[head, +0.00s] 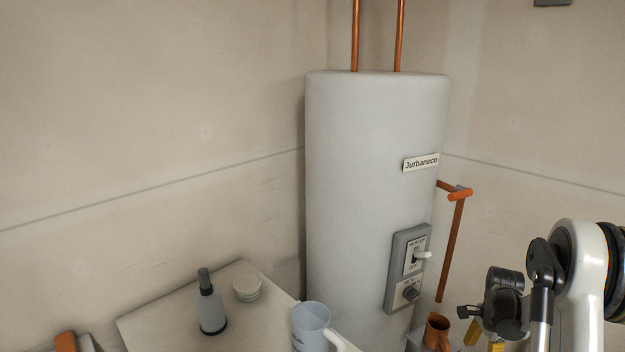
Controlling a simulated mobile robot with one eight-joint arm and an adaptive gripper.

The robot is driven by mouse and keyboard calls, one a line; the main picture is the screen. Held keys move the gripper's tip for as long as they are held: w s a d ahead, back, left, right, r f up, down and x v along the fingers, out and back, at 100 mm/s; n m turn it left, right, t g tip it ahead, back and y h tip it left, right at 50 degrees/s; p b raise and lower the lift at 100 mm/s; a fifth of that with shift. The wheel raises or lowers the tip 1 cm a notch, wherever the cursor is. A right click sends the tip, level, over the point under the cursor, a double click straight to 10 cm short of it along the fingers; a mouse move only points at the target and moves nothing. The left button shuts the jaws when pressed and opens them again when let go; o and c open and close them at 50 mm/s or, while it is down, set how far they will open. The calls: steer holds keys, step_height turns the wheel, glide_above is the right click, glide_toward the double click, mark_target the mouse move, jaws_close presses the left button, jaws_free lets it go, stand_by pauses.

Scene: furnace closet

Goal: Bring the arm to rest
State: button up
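My arm comes in at the right edge, its white and black links bent downward. My gripper (490,318) is at the lower right, dark, and partly cut off by the bottom edge. Two yellow pieces show below it; I cannot tell whether they are its fingertips or something behind. Whether it is open, shut or holding something cannot be made out. It appears just right of an orange-brown mug (437,332) in the picture.
A tall white water heater (365,170) with a switch panel (407,268) and copper pipes (455,245) stands in the corner. A pale tabletop (165,310) holds a dark-capped bottle (210,305), a small stack of white bowls (247,288) and a pale blue mug (311,322).

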steer(key=s+a+r+n+t+h, duration=0.15)
steer(key=a+r+n, duration=0.25)
steer(key=a+r, duration=0.5)
steer(key=s+a+r+n+t+y, duration=0.15)
steer(key=a+r+n, duration=0.25)
steer(key=a+r, duration=0.55)
steer(key=s+a+r+n+t, duration=0.2)
steer(key=s+a+r+n, duration=0.2)
steer(key=s, duration=0.3)
steer(key=s+a+r+n+t, duration=0.2)
steer(key=s+a+r+n, duration=0.2)
steer(key=s+a+n, duration=0.2)
steer(key=shift+s+a, duration=0.45)
steer(key=shift+a, duration=0.25)
